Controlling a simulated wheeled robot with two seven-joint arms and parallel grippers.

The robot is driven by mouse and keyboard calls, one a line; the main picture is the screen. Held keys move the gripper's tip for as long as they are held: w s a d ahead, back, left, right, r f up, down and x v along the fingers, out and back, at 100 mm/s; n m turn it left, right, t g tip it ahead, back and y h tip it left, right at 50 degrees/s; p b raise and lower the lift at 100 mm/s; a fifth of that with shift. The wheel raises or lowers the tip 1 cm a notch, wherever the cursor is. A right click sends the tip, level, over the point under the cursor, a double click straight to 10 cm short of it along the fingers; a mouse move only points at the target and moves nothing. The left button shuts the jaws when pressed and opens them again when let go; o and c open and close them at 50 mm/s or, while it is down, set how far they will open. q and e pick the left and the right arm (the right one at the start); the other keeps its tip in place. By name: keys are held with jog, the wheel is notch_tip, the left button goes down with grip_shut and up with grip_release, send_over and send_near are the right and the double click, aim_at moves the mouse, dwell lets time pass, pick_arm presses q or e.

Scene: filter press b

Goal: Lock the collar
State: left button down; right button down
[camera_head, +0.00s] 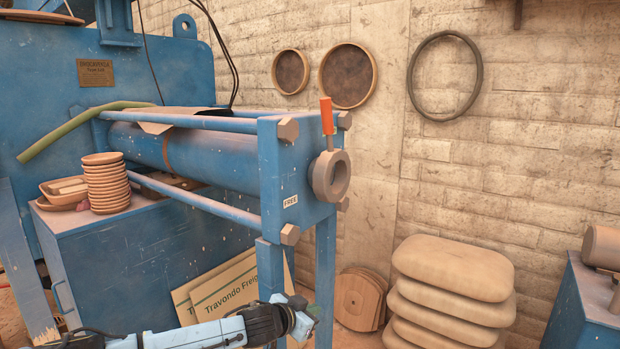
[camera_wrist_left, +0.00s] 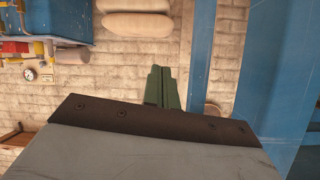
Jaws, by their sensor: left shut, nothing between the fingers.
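The collar (camera_head: 322,180) is a thick grey-brown ring on the blue end plate (camera_head: 272,170) of the press. Its orange handle (camera_head: 326,116) stands nearly straight up from the ring. A small label reading FREE (camera_head: 290,201) is on the left face of the end plate. My left gripper (camera_head: 304,319) is low at the bottom middle of the head view, well below the collar and in front of the press legs. It is apart from the collar. In the left wrist view its green fingers (camera_wrist_left: 163,88) are together and empty. The collar does not show there. My right gripper is out of view.
Stacked sacks (camera_head: 450,285) stand right of the press by the wall. Stacked bowls (camera_head: 105,185) sit on the blue cabinet (camera_head: 160,255) at left. A blue stand (camera_head: 590,305) is at far right. The air right of the collar is clear.

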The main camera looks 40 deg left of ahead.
pick_arm(q)
jog(key=d+r+m+t+h+p, duration=0.1)
jog(key=d+r+m+t+h, duration=0.2)
jog(key=r, duration=2.1)
jog(key=n+t, duration=0.2)
jog(key=n, duration=0.1)
send_near(321, 99)
jog(key=shift+w+d+p, duration=0.1)
jog(key=shift+w+p, duration=1.15)
jog(key=shift+p, duration=0.3)
jog(key=shift+w+d+p, duration=0.15)
jog(key=shift+w+p, duration=1.1)
jog(key=shift+p, duration=0.3)
jog(key=shift+w+d, duration=0.1)
jog(key=shift+w, duration=0.85)
